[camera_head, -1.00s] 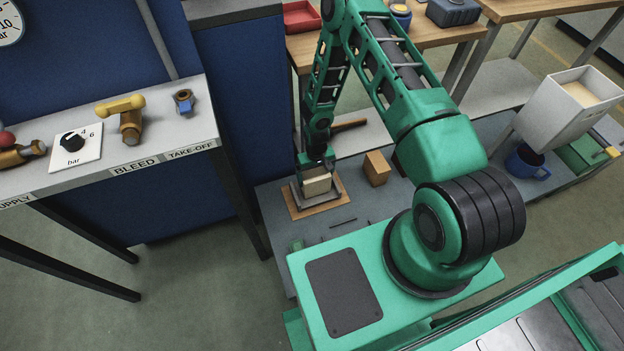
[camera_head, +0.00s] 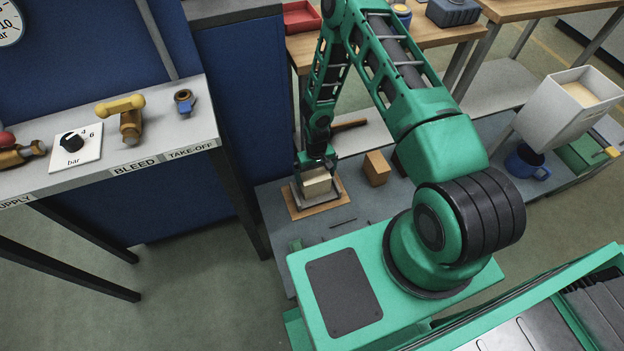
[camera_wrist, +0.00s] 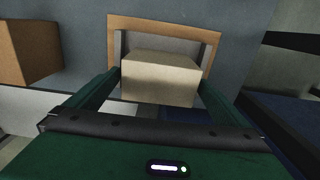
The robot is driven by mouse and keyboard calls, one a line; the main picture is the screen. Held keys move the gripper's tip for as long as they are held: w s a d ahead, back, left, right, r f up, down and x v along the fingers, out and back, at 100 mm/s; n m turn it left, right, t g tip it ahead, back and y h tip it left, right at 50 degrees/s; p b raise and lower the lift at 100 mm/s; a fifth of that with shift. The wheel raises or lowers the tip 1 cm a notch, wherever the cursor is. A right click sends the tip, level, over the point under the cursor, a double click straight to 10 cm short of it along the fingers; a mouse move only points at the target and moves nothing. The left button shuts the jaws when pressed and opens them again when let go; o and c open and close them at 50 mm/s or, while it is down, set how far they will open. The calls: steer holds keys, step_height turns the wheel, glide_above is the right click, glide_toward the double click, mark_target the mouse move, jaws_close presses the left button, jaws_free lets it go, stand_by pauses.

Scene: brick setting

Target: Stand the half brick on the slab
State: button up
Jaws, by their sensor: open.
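The pale half brick (camera_head: 317,182) sits on the grey slab (camera_head: 298,197), which lies on a brown wooden board (camera_head: 302,212) on the low grey table. In the wrist view the half brick (camera_wrist: 160,80) shows a broad pale face between my two fingers, with the wooden board's edge (camera_wrist: 165,22) around and beyond it. My gripper (camera_head: 315,163) is open, just behind and above the half brick in the head view. In the wrist view, my gripper (camera_wrist: 157,100) has one green finger on each side of it. Whether the fingers touch it is unclear.
An orange-brown brick (camera_head: 376,168) stands right of the board and also shows at the wrist view's left edge (camera_wrist: 28,52). A hammer-like tool with a brown handle (camera_head: 350,125) lies behind. A thin dark rod (camera_head: 343,223) lies in front. A blue mug (camera_head: 527,163) stands farther right.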

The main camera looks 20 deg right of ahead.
steer(key=d+r+m+h, duration=0.1)
steer(key=d+r, duration=0.3)
steer(key=r, duration=0.9)
steer(key=d+r, duration=0.5)
steer(key=r, duration=0.8)
steer(key=s+d+r+m, duration=0.1)
steer(key=s+d+r, duration=0.2)
steer(key=r, duration=0.4)
steer(key=s+d+r+m, duration=0.1)
steer(key=s+d+r, duration=0.3)
steer(key=r, duration=0.4)
steer(key=s+d+r+m, duration=0.2)
steer(key=s+d+r, duration=0.1)
steer(key=s+r, duration=0.8)
steer(key=s+a+r, duration=0.1)
steer(key=s+r, duration=0.1)
steer(key=s, duration=0.4)
steer(key=s+a+r+m+y, duration=0.1)
steer(key=s+a+r, duration=0.1)
steer(key=s, duration=0.5)
steer(key=shift+s+r, duration=0.25)
